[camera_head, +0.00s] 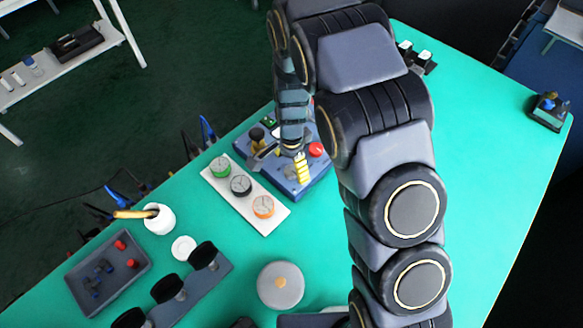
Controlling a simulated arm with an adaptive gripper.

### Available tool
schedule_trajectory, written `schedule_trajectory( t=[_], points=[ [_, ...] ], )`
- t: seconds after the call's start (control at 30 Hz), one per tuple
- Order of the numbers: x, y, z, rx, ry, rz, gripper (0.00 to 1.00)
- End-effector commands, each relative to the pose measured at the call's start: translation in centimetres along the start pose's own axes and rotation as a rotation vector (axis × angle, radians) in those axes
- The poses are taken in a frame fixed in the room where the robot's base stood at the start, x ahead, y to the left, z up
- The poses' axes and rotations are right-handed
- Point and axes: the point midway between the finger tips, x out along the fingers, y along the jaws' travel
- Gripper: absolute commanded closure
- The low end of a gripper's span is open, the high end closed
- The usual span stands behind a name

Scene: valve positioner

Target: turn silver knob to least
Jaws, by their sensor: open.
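A blue-grey control box (290,187) sits on the green table near the middle of the view. My arm reaches over it from the right, and my gripper (278,156) points down just above its top. The gripper is open, and I see nothing held. A dark knob with a brassy base (257,139) stands at the box's left side, close to the gripper. A red button (316,149) and a yellow ribbed part (303,169) are on its right. I cannot make out a silver knob there; my wrist and gripper hide part of the box top.
A white panel with green, black and orange dials (219,190) lies in front of the box. A grey disc (281,294), a white cup (160,219), a dark tray (85,301) and a bar with black knobs (207,287) stand nearer. Free table lies right of my arm.

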Motion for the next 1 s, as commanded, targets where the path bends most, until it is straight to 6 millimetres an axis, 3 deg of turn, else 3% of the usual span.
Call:
schedule_trajectory(
  t=[0.2,0.47,0.57,0.6,0.63,1.0],
  points=[
    [2.5,0.1,0.0,-0.002,-0.001,0.003,0.33],
    [2.6,0.0,0.0,-0.002,0.001,0.0,0.33],
    [2.6,0.0,0.0,-0.002,0.001,0.001,0.71],
    [2.6,0.0,0.0,-0.002,0.0,0.001,0.88],
    [2.6,0.0,0.0,-0.002,0.0,0.001,0.95],
    [2.6,0.0,0.0,-0.037,0.0,0.001,0.96]
  ],
)
